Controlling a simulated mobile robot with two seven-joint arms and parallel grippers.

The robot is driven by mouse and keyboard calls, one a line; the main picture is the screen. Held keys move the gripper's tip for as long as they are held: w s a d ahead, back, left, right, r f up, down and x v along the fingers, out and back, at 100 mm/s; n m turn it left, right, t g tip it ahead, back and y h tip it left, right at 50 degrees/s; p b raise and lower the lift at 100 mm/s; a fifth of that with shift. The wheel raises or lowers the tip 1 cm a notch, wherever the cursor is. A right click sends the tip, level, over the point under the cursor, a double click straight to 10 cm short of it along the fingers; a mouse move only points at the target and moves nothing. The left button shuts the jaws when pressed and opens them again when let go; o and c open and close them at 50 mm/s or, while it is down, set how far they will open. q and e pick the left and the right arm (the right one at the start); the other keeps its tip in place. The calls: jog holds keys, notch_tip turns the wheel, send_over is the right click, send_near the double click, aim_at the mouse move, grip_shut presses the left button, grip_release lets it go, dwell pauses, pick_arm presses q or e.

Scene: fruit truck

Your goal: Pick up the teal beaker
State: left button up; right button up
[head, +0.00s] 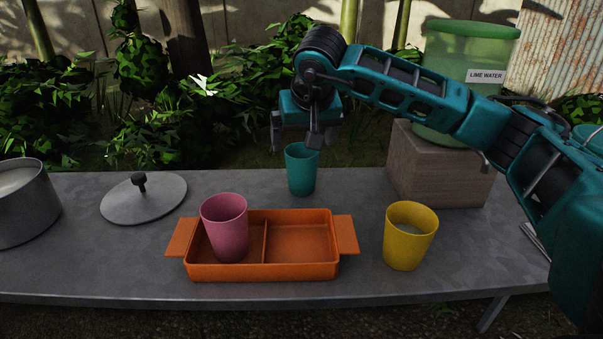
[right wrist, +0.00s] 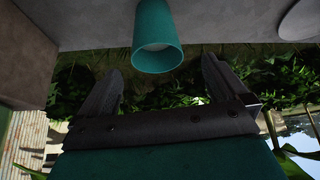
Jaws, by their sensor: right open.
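The teal beaker (head: 302,172) stands upright near the back edge of the grey table in the head view. In the right wrist view the teal beaker (right wrist: 157,38) is at the top centre, ahead of the fingers. My right gripper (head: 294,138) is open and empty, just above and behind the beaker's rim in the head view. In the right wrist view the two dark fingers of the right gripper (right wrist: 160,85) are spread wide, with nothing between them. Whether a finger touches the beaker cannot be told. My left gripper is not seen.
An orange two-part tray (head: 345,235) holds a pink cup (head: 226,228) in its left compartment. A yellow cup (head: 408,237) stands right of it. A wooden block (head: 440,175) bears a green dispenser (head: 465,75). A lid (head: 144,200) and a metal pot (head: 25,205) are at left.

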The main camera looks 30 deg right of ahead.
aim_at(301, 160)
jog(key=shift+b+x, duration=0.85)
jog(key=shift+x, duration=3.75)
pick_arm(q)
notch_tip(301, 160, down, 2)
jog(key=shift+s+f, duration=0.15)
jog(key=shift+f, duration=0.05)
pick_arm(e)
jog(key=shift+s+d, duration=0.1)
jog(key=shift+d, duration=0.05)
jog(key=shift+c, duration=0.2)
jog(key=c, duration=0.9)
jog(key=shift+r, duration=0.1)
jog(key=shift+c, duration=0.6)
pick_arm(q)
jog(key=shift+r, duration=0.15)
pick_arm(e)
jog(key=shift+r, duration=0.2)
